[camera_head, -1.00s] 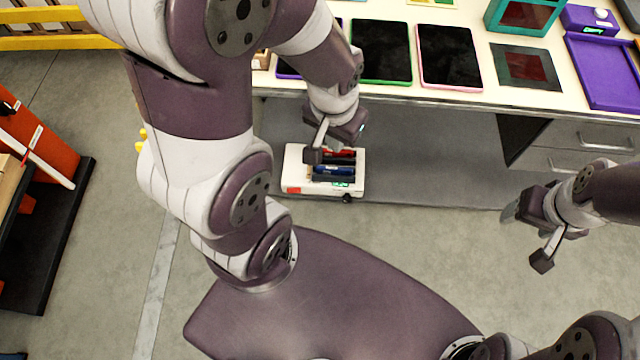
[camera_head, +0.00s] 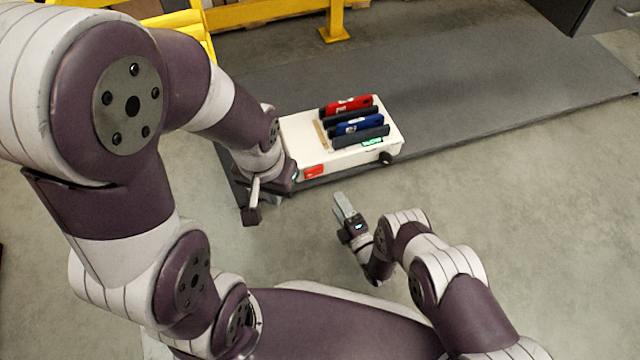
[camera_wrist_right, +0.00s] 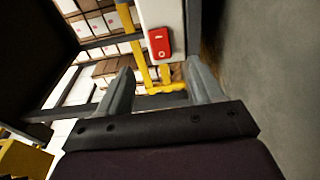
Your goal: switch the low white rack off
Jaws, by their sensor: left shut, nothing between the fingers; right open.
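The low white rack (camera_head: 345,150) sits on the dark grey mat in the head view. The red switch also shows in the right wrist view (camera_wrist_right: 160,42), ahead between the fingers. My right gripper (camera_head: 342,207) is open and empty, in front of the rack and apart from it. My left gripper (camera_head: 254,206) is shut and empty by the rack's left end, partly overlapping it in the picture; I cannot tell whether they touch.
Red, blue and dark slabs (camera_head: 357,126) stand in the rack. A yellow barrier (camera_head: 270,12) runs behind the mat (camera_head: 480,85). A dark cabinet corner (camera_head: 590,14) is at the upper right. The concrete floor (camera_head: 540,200) to the right is clear.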

